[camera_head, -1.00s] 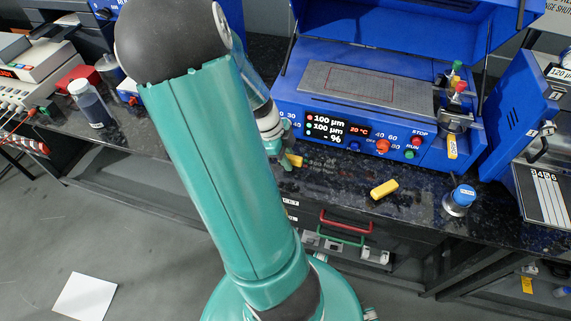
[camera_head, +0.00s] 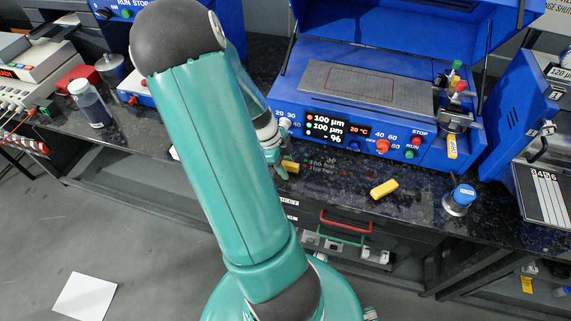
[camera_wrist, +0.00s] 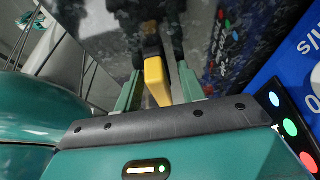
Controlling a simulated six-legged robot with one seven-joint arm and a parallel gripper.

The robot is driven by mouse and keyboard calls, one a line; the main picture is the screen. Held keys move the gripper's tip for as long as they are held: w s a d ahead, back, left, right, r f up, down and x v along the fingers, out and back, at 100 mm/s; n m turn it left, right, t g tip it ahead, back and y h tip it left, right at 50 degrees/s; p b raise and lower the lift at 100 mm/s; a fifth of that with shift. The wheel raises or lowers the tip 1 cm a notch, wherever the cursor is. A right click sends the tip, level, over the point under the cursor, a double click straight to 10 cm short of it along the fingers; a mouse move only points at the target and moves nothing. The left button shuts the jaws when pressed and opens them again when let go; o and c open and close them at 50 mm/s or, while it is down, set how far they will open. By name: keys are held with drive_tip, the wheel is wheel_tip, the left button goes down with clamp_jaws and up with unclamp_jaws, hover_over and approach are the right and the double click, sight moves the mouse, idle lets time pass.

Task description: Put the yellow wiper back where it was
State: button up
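A yellow piece (camera_head: 290,166) shows beside my gripper (camera_head: 277,160) at the front edge of the dark bench, below the blue machine's display. A second yellow block (camera_head: 384,189) lies apart on the bench to the right. I cannot tell for certain which is the wiper.
The blue coating machine (camera_head: 350,120) has its lid raised and a grey plate (camera_head: 368,85) on top. A dark bottle (camera_head: 90,103) stands at left. Drawers with red and green handles (camera_head: 345,224) lie below.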

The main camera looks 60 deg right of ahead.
drive_tip(key=shift+r, duration=0.1)
drive_tip(key=v, duration=1.2)
drive_tip(key=shift+a, duration=0.1)
drive_tip(key=w+a+r+n+t, duration=0.3)
drive_tip(key=w+a+r+n, duration=0.2)
drive_tip(key=a+n, duration=0.4)
drive_tip(key=w+a+r+n+t, duration=0.3)
drive_tip(key=w+a+r+n, duration=0.15)
drive_tip(key=a+n, duration=0.45)
drive_tip(key=s+a+r+n+t, duration=0.2)
drive_tip(key=a+r+n, duration=0.2)
drive_tip(key=a+n, duration=0.4)
drive_tip(key=s+a+r+n+t, duration=0.2)
drive_tip(key=a+r+n, duration=0.3)
drive_tip(key=a+n, duration=0.3)
drive_tip(key=shift+a+y, duration=0.3)
drive_tip(key=shift+a, duration=0.4)
drive_tip(key=shift+s, duration=0.15)
drive_tip(key=shift+c, duration=0.5)
